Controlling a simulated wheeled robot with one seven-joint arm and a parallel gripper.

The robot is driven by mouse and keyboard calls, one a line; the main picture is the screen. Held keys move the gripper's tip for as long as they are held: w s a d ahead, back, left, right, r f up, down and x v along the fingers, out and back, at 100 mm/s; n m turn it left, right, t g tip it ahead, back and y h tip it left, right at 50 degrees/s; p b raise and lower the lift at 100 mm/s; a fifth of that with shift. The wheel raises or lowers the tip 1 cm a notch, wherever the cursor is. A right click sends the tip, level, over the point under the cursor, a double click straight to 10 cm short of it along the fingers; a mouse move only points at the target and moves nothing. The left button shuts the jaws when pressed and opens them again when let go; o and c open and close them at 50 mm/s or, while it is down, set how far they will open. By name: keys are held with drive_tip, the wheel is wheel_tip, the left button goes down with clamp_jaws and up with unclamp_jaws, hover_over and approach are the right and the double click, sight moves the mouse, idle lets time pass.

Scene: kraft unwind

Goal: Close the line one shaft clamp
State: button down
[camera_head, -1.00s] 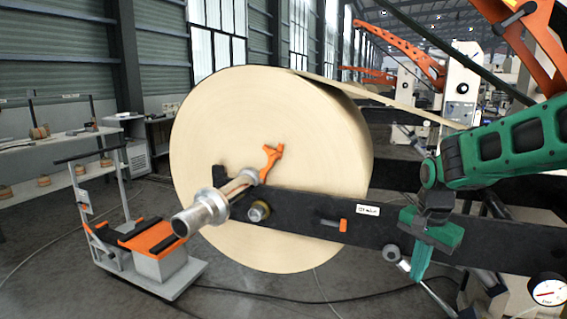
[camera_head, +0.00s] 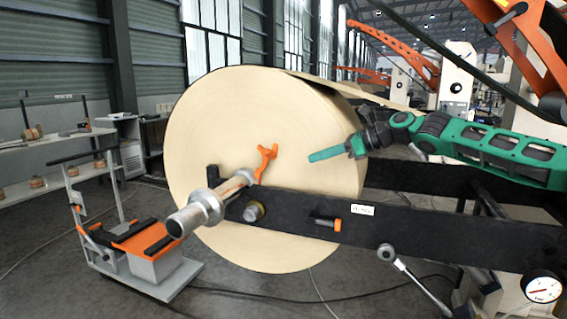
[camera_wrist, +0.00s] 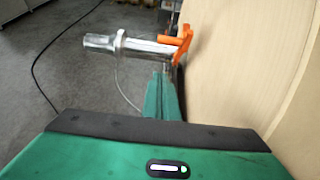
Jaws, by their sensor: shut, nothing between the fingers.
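The shaft clamp is an orange forked lever (camera_head: 266,162) at the silver shaft (camera_head: 204,208), in front of the big kraft roll (camera_head: 235,130). The lever stands up, tilted, above the black arm of the stand (camera_head: 295,217). In the wrist view the orange lever (camera_wrist: 180,44) shows ahead of my fingers, with the shaft (camera_wrist: 130,44) running left from it. My green gripper (camera_head: 312,158) is shut and empty. It points left in front of the roll face, to the right of the lever and apart from it. Whether the lever is latched cannot be told.
A cart (camera_head: 150,255) stands left of the shaft. A gauge (camera_head: 541,289) is at lower right. Cables lie on the floor.

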drive_tip(key=a+r+x, duration=0.1)
drive_tip(key=r+x, duration=0.1)
drive_tip(key=x, duration=1)
drive_tip(key=shift+w+a+r, duration=0.25)
drive_tip(key=shift+w+a, duration=0.05)
drive_tip(key=shift+a, duration=0.1)
